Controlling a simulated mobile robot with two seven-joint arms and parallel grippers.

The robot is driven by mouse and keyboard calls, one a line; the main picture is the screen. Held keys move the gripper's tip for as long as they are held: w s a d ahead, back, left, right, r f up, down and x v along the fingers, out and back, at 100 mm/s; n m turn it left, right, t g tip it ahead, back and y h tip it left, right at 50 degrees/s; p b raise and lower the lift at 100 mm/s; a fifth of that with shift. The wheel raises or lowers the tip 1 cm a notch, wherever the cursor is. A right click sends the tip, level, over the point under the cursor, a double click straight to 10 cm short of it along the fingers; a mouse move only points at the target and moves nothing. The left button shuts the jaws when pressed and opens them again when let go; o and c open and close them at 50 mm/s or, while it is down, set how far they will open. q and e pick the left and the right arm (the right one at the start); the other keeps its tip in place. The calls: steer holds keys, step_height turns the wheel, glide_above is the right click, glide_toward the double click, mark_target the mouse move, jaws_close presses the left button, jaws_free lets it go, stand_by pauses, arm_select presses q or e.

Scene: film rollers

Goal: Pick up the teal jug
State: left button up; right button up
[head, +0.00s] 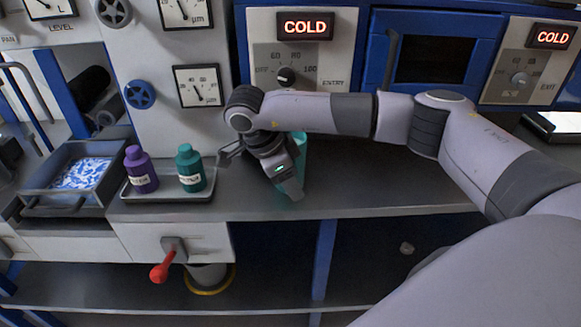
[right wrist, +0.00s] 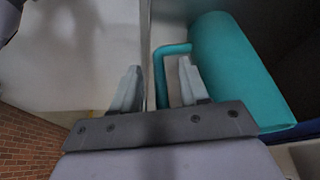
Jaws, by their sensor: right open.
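The teal jug (head: 301,141) stands on the grey counter in the head view, largely hidden behind my right wrist. In the right wrist view its body (right wrist: 233,72) is on the right, with its angular handle (right wrist: 160,82) extending left. My right gripper (right wrist: 158,66) is open at the handle side of the jug. In that view the handle's long bar shows between the two fingers, and the right finger overlaps the gap between handle and body. I cannot tell whether a finger touches the jug. My left gripper is not in view.
Left of my gripper, a tray (head: 165,197) holds a purple bottle (head: 141,170) and a green bottle (head: 190,168). A dark tray (head: 66,205) with blue-and-white contents is farther left. A machine panel with dials (head: 285,76) rises behind. The counter (head: 390,190) right of the jug is clear.

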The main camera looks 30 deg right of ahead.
jaws_close()
stand_by(0.3)
steer(key=shift+w+r, duration=0.1)
steer(key=shift+r, duration=0.5)
step_height(320, 180, up, 19)
steer(key=p, duration=0.2)
steer(key=shift+p, duration=0.3)
